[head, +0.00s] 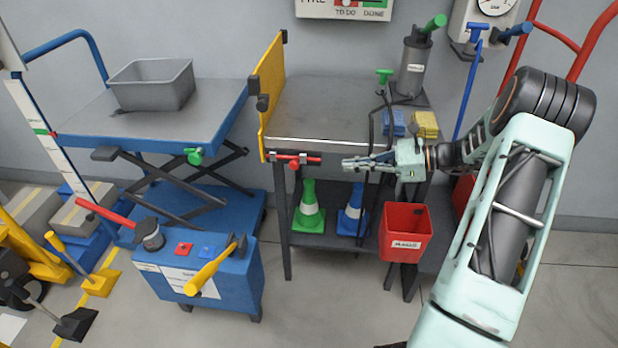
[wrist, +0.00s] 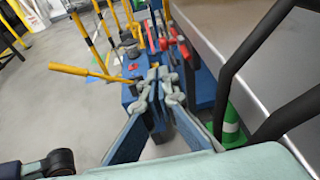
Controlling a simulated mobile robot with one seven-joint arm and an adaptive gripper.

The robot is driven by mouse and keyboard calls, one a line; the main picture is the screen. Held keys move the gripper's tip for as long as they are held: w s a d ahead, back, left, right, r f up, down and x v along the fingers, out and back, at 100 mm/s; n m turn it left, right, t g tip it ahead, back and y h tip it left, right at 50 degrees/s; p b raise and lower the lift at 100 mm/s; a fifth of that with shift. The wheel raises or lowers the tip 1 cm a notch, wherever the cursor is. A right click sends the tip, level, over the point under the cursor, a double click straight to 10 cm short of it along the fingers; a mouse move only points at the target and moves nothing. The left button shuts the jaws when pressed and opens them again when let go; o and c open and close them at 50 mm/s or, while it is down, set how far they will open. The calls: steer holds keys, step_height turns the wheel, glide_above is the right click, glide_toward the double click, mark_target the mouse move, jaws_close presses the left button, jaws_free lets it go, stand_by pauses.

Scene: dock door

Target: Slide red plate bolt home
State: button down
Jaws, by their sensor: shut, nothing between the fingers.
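The red bolt (head: 297,160) lies level at the front left corner of the grey dock table, near the foot of the upright yellow plate (head: 268,88). My gripper (head: 346,163) is in front of the table edge, just right of the bolt's right end, pointing left toward it. A small gap shows between fingertips and bolt in the head view. The fingers look shut and empty; the wrist view also shows the closed fingertips (wrist: 163,78). Red parts appear beyond them there, but I cannot tell which one is the bolt.
The grey table (head: 330,105) stands behind my gripper, with black bent rods near my wrist. A red bin (head: 405,222) hangs below right. Green (head: 309,212) and blue (head: 352,212) cones stand on the lower shelf. A blue box (head: 225,275) with tools stands front left.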

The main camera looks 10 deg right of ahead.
steer(key=shift+s+d+f+m+t+y+b, duration=0.25)
steer(key=shift+s+d+m+t, duration=0.1)
steer(key=shift+d, duration=0.2)
steer(key=shift+s+d+f+m+t+y+b, duration=0.15)
steer(key=shift+s+d+m+t+y+b, duration=0.15)
steer(key=shift+d, duration=0.25)
steer(key=shift+w, duration=0.15)
steer(key=b, duration=0.4)
glide_toward(293, 165)
steer(key=w+f+x, duration=0.1)
steer(key=x, duration=0.4)
steer(key=shift+s+r, duration=0.1)
steer(key=shift+r, duration=0.05)
steer(key=shift+a, duration=0.15)
steer(key=shift+a+r+p, duration=0.1)
steer(key=shift+a+p, duration=0.25)
steer(key=shift+p, duration=0.05)
steer(key=x, duration=0.2)
steer(key=shift+a+r+p, duration=0.1)
steer(key=shift+a+p, duration=0.3)
